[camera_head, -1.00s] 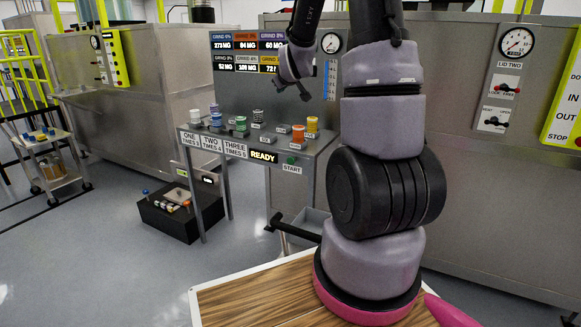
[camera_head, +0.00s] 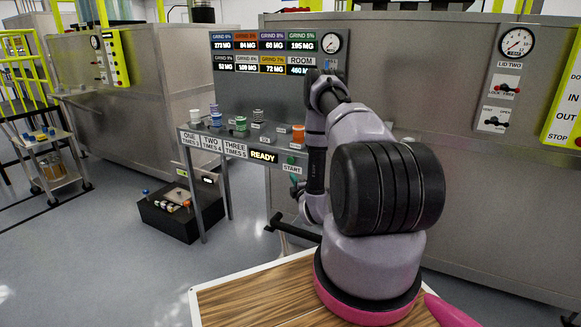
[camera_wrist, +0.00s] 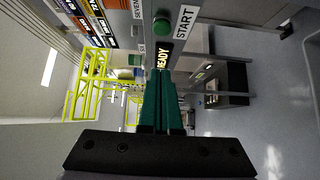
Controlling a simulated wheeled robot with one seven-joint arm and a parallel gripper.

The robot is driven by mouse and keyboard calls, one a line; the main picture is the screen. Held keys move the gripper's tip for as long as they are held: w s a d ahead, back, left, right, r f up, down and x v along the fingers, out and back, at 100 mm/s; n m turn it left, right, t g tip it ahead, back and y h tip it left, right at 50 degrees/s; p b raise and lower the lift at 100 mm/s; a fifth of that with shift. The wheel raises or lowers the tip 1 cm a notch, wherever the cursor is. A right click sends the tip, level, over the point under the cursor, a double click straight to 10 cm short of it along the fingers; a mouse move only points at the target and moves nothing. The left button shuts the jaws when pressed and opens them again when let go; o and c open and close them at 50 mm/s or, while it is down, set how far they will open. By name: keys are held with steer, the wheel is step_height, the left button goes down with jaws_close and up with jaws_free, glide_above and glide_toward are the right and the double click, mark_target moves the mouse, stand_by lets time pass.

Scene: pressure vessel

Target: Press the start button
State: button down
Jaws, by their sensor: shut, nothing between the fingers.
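The green start button (camera_head: 291,160) is on the front edge of the metal panel table, just above its START label (camera_head: 290,169). In the wrist view, turned sideways, the round green button (camera_wrist: 161,25) shows at the top beside the START label (camera_wrist: 185,22). My gripper (camera_wrist: 164,75) has its green fingers together with nothing between them. Its tips are below the button in that picture and apart from it. In the head view my gripper (camera_head: 294,180) shows small, just below the START label and partly hidden by my arm.
The lit READY display (camera_head: 263,156) is left of the button. Several coloured containers (camera_head: 240,125) stand on the table (camera_head: 187,129). A black box (camera_head: 170,220) sits on the floor at left, and a large metal vessel (camera_head: 450,120) is behind my arm.

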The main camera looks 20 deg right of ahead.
steer(key=shift+f, duration=0.1)
stand_by(0.3)
glide_toward(288, 161)
steer(key=w+a, duration=0.2)
steer(key=a, duration=0.1)
steer(key=shift+w+d, duration=1.8)
steer(key=shift+w, duration=0.1)
